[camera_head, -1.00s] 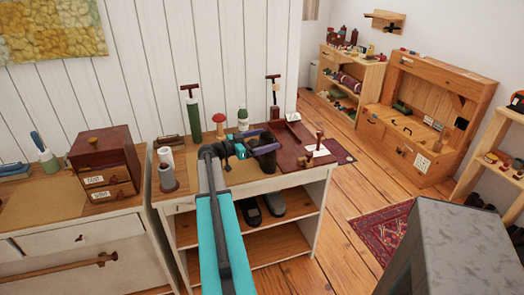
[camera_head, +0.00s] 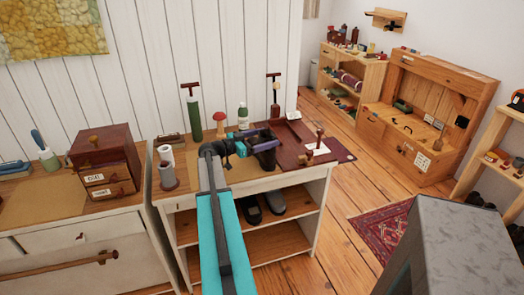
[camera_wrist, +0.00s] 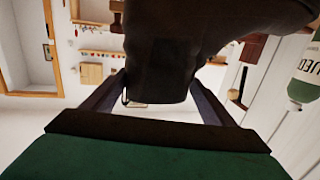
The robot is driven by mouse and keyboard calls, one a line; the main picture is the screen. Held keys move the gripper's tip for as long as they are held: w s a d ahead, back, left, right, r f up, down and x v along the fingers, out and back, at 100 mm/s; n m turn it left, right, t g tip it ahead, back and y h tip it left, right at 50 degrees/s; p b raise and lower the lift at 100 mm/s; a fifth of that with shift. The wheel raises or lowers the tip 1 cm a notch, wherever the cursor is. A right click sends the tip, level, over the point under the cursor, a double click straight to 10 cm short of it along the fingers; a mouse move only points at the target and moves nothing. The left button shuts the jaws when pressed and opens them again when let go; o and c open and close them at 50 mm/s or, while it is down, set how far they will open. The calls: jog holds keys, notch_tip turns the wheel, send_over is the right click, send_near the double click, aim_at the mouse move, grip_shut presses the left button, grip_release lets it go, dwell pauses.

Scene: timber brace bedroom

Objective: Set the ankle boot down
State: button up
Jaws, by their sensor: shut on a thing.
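The dark ankle boot (camera_head: 267,160) is at the front of the workbench top (camera_head: 232,172), right of the middle. My gripper (camera_head: 268,139) reaches it from the left, with its purple fingers around the boot's upper part. In the wrist view the boot (camera_wrist: 165,50) is a dark shape between the two fingers, its far part cut off by the frame's top. My gripper is shut on it. The boot's underside is hidden, so I cannot tell whether it touches the bench top.
A dark red mat (camera_head: 312,152) with a stamp-like tool (camera_head: 319,140) lies right of the boot. A green bottle (camera_head: 195,118), a red mushroom-like object (camera_head: 219,118) and a small bottle (camera_head: 243,116) stand behind. Grey and white cylinders (camera_head: 167,170) stand left. Dark shoes (camera_head: 274,202) sit on the shelf below.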

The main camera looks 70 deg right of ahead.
jog(key=shift+r, duration=0.2)
jog(key=s+a+r+b, duration=0.2)
jog(key=s+a, duration=0.1)
jog(key=a, duration=0.4)
jog(key=s+a+r+b, duration=0.2)
jog(key=a+b, duration=0.1)
jog(key=a, duration=0.5)
jog(key=shift+s+r, duration=0.35)
jog(key=shift+s, duration=0.05)
dwell(0.5)
jog(key=shift+d, duration=0.1)
dwell(0.7)
